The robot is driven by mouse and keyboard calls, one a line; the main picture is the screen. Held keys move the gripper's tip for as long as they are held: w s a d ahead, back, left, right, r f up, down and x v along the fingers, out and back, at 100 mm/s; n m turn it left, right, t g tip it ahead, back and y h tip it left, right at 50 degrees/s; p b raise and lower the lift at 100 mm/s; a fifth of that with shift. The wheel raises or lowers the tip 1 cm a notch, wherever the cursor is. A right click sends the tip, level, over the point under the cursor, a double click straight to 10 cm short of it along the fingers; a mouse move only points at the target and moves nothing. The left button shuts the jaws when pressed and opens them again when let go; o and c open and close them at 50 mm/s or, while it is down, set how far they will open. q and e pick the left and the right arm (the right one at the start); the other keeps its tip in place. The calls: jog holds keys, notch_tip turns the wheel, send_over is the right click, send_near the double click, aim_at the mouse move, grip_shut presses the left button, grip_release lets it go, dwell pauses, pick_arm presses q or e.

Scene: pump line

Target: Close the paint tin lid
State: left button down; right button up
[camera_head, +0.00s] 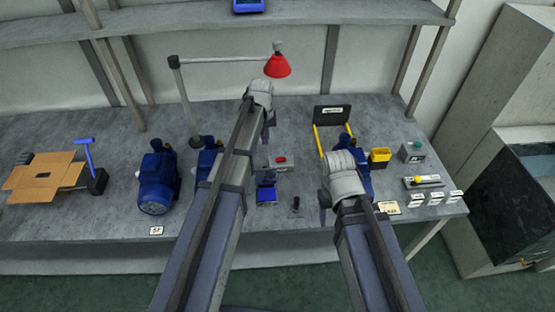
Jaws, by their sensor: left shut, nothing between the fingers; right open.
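I cannot make out a paint tin or its lid in the head view; my arms cover part of the bench. My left gripper (268,122) is over the middle of the bench, left of and below the red lamp, shut and empty. My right gripper (323,202) is over the right part of the bench, in front of a blue pump mostly hidden behind it. It is open, with nothing seen in it; its fingers show only as a small dark shape.
The grey bench (115,215) holds an open cardboard box (45,177), a blue pump (157,185), a red lamp (277,66), a yellow bin (380,155), a dark sign board (332,114) and a grey box with a green button (412,153). A shelf (180,20) runs above the back.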

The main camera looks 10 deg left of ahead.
aim_at(266, 175)
pick_arm(q)
jog(key=shift+s+f, duration=0.1)
jog(key=shift+f, duration=0.05)
jog(key=f+b, duration=0.6)
jog(key=b, duration=0.1)
jog(key=w+f+b, duration=0.1)
jog(key=f+b, duration=0.2)
jog(key=f, duration=0.1)
jog(key=shift+w+a+f, duration=0.1)
jog(key=s, duration=0.1)
jog(key=s+r, duration=0.1)
jog(key=s+d+p, duration=0.1)
jog(key=shift+s+r, duration=0.2)
jog(key=shift+s, duration=0.2)
